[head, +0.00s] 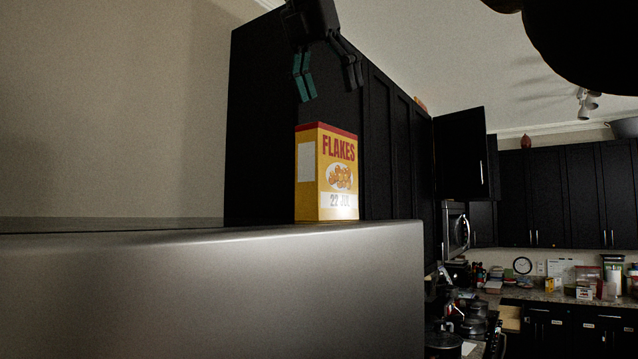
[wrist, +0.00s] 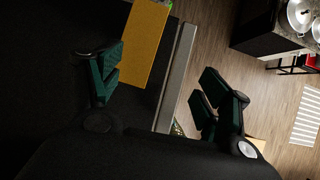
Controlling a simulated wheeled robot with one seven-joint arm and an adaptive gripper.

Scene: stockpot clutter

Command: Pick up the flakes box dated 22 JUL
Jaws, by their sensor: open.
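The flakes box (head: 338,172) is yellow with a red top band, the word FLAKES, a bowl picture and a white label reading 22 JUL. It stands upright on the flat grey top of a large metal-fronted unit (head: 330,262), near its right end. My gripper (head: 328,88) is open and empty above the box in the head view, its fingers pointing down and apart from the box. In the wrist view the fingers (wrist: 160,85) are spread, and the yellow box (wrist: 145,42) shows between them, closer to the left finger.
Tall dark cabinets (head: 390,150) stand behind the box. A dark cabinet door (head: 461,155) stands open farther right. The unit's top is clear to the left of the box. In the wrist view, its edge (wrist: 176,75) drops to a wooden floor (wrist: 215,45).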

